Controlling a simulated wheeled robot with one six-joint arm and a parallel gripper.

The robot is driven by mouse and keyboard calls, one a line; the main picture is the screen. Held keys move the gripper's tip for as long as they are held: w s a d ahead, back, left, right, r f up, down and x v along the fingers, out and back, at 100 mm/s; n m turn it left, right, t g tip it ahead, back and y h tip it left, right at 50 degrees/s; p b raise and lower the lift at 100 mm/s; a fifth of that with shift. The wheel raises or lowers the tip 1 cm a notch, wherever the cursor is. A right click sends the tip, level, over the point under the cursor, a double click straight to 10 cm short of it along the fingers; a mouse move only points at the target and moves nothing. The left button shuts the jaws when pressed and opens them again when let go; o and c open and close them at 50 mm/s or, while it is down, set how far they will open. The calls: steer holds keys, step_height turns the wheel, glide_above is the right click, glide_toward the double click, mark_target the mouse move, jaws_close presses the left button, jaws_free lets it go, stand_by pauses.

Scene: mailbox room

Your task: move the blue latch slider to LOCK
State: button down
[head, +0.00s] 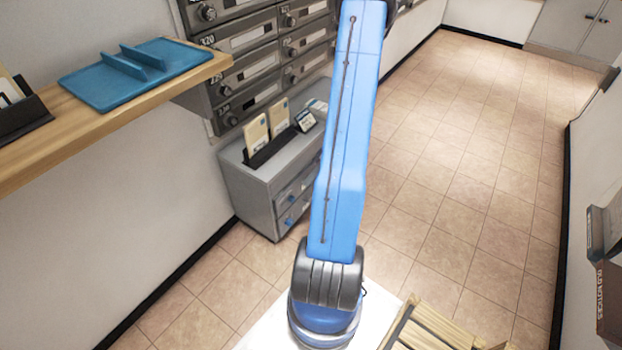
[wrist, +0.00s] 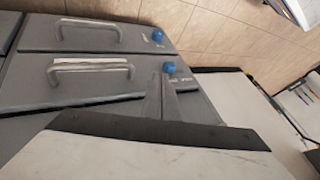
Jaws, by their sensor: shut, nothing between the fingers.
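Two blue latch sliders show on the fronts of the grey drawer cabinet. In the wrist view the nearer blue slider (wrist: 169,67) is beside a drawer handle (wrist: 92,75), and the other blue slider (wrist: 157,34) is on the adjoining drawer. Small lettering beside them is too blurred to read. My gripper (wrist: 162,82) is shut and empty, its fingertips close to the nearer slider; I cannot tell whether they touch. In the head view the upper slider (head: 291,197) and lower slider (head: 289,221) are small, and my arm hides my gripper.
The cabinet (head: 249,190) stands against the wall below grey mailboxes (head: 246,68), with a card holder (head: 268,148) on top. A wooden shelf (head: 85,118) bearing a blue tray (head: 128,78) juts out at left. Tiled floor (head: 450,160) is open to the right.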

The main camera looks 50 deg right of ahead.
mark_target(291, 199)
steer(key=x, duration=0.7)
steer(key=shift+a, duration=0.1)
